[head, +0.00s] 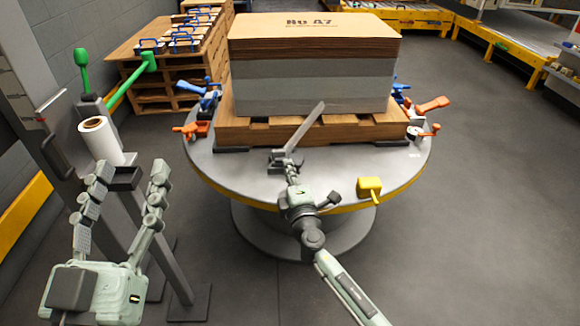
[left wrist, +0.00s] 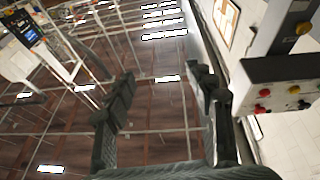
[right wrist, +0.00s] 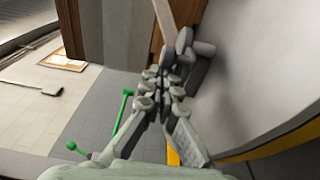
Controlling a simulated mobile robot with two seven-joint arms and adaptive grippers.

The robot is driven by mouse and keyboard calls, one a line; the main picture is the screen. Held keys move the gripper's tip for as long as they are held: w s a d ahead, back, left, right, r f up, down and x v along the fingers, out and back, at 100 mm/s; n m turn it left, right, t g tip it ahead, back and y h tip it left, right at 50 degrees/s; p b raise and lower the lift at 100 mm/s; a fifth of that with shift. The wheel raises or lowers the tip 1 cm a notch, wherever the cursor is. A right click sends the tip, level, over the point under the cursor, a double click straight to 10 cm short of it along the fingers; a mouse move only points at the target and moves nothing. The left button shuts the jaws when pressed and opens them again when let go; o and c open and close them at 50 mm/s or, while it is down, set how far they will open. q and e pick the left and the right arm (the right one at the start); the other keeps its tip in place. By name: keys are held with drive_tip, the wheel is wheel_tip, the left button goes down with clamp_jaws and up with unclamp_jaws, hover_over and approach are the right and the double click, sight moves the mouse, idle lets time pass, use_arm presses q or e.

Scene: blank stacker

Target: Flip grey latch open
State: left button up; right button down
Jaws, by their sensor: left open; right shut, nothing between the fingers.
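The grey latch (head: 282,158) sits on the near side of the round table, in front of the pallet. Its long flat lever (head: 306,127) points up and to the right in the head view, away from me. My right gripper (head: 291,172) is shut and empty, its tips right at the latch base; I cannot tell if they touch. In the right wrist view the closed fingers (right wrist: 172,68) partly cover the latch (right wrist: 198,62), and the lever (right wrist: 165,13) rises beyond them. My left gripper (head: 132,172) is open and empty, raised well left of the table.
A stack of boards (head: 315,85) rests on a wooden pallet (head: 260,132) on the round table (head: 225,172). Orange clamps (head: 195,130), blue clamps (head: 208,98) and a yellow clamp (head: 369,188) line the rim. A post with a white roll (head: 101,140) stands near my left gripper.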

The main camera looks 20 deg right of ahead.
use_arm(q)
drive_tip(key=shift+a+r, duration=0.1)
use_arm(e)
drive_tip(key=shift+d, duration=0.1)
idle(0.3)
use_arm(q)
drive_tip(key=shift+s+r+t, duration=0.15)
drive_tip(key=shift+r+t, duration=0.2)
drive_tip(key=shift+t, duration=0.05)
use_arm(e)
drive_tip(key=shift+s+d+n+y, duration=0.15)
drive_tip(key=shift+n+y, duration=0.35)
drive_tip(key=shift+y, duration=0.2)
use_arm(q)
drive_tip(key=shift+b, duration=0.3)
